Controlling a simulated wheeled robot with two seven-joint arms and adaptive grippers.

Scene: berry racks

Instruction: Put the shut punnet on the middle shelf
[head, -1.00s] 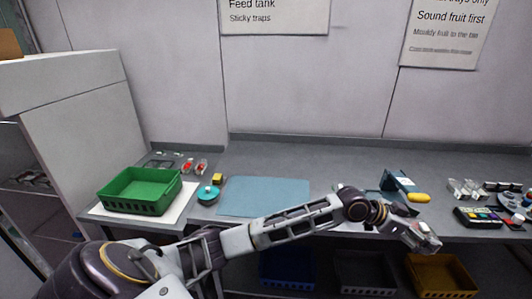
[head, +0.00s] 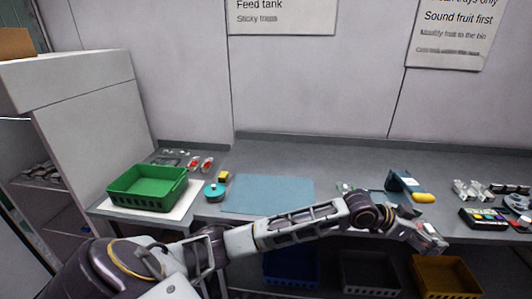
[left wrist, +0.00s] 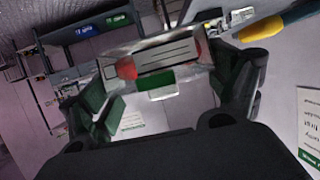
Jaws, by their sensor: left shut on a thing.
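My left gripper (head: 427,238) is at the right of the head view, over the bench's front edge. It is shut on a clear punnet (head: 432,234). In the left wrist view the punnet (left wrist: 178,58) lies between the fingers, with a red berry inside and a green-and-white label below. Its lid looks closed. A shelf unit stands at the far left of the head view, far from the gripper. One of its shelves (head: 40,184) holds small clear things; a lower level is partly hidden. My right gripper is not in view.
A green crate (head: 147,188) stands on the bench's left, beside a teal round thing (head: 214,192). A blue mat (head: 267,194) lies mid-bench. A yellow-handled thing (head: 423,197) and a keypad device (head: 484,219) lie at right. Blue, grey and yellow bins (head: 446,275) sit below.

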